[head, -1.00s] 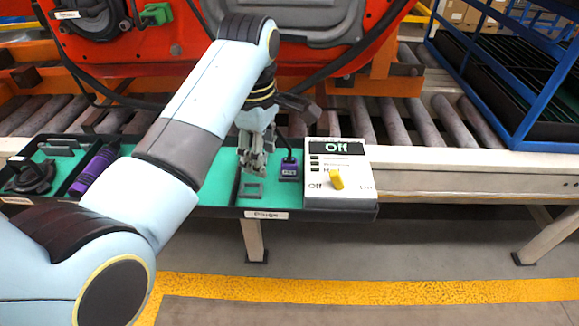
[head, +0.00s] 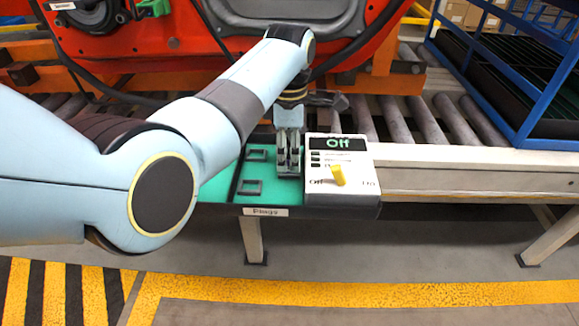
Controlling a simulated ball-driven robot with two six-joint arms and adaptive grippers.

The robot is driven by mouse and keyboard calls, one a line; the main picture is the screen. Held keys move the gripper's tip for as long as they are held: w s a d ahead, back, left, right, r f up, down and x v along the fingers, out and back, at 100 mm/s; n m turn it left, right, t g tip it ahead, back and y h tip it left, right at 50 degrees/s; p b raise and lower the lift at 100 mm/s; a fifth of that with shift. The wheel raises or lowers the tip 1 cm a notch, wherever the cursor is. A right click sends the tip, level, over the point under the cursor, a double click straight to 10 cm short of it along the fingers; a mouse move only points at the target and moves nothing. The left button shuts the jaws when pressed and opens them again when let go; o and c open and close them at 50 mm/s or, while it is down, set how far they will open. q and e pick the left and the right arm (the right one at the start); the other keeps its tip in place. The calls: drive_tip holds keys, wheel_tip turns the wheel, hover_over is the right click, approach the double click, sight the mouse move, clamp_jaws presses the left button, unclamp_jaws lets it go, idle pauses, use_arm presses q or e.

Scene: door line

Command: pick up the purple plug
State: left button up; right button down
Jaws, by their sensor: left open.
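My left gripper (head: 288,168) points down over the right part of the green plug tray (head: 222,189), just left of the white switch box. Its jaws are open. The purple plug is hidden from view by the gripper, which is at the spot where the plug stood upright in the earlier frame. I cannot tell whether the fingers touch it. My right gripper is not in view.
Two empty grey square holders (head: 249,187) lie left of the gripper. The white box (head: 343,160) with a yellow knob (head: 339,176) reads "Off". A green plug (head: 153,8) is on the red door (head: 345,45). A blue rack (head: 500,90) stands right.

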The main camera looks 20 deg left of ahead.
use_arm(q)
drive_tip(key=shift+f, duration=0.6)
drive_tip(key=c, duration=1)
wheel_tip(320, 180, up, 10)
drive_tip(key=shift+r+p, duration=0.1)
drive_tip(key=shift+p, duration=1.15)
drive_tip(key=shift+o, duration=1.3)
clamp_jaws()
